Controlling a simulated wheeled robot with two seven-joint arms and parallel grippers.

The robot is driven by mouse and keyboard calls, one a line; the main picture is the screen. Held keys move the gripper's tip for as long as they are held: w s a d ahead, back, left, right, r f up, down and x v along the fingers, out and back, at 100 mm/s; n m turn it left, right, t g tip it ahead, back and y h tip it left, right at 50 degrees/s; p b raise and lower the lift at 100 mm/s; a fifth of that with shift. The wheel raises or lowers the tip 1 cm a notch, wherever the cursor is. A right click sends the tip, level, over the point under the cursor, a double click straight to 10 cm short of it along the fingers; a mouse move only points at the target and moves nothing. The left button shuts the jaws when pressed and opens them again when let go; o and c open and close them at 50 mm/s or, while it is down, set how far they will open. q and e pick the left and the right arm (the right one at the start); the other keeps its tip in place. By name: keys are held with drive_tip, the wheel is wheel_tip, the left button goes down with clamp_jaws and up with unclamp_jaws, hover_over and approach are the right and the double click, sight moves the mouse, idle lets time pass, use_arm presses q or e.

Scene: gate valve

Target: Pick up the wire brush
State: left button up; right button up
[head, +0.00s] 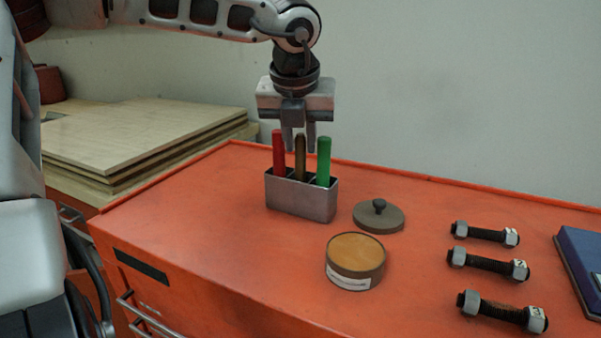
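A grey metal holder (301,199) stands on the orange cabinet top with three upright handles in it: red (279,154), brown (300,158) and green (323,161). Their lower ends are hidden in the holder, so I cannot tell for certain which one is the wire brush; the brown one is in the middle. My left gripper (299,146) points down over the holder, with its two fingers apart near the top of the brown handle. I cannot tell whether either finger touches it. My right gripper is not in view.
On the orange cabinet (225,215), a round tin (355,255) of tan paste and its knobbed lid (378,217) sit right of the holder. Several bolts with nuts (488,264) lie farther right, beside a blue object (582,262). Stacked boards (140,135) lie at left. The cabinet's left front is clear.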

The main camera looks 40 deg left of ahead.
sight(300, 173)
use_arm(q)
drive_tip(key=x, duration=0.4)
drive_tip(key=shift+s+f+p, duration=0.1)
drive_tip(key=shift+p, duration=0.2)
clamp_jaws()
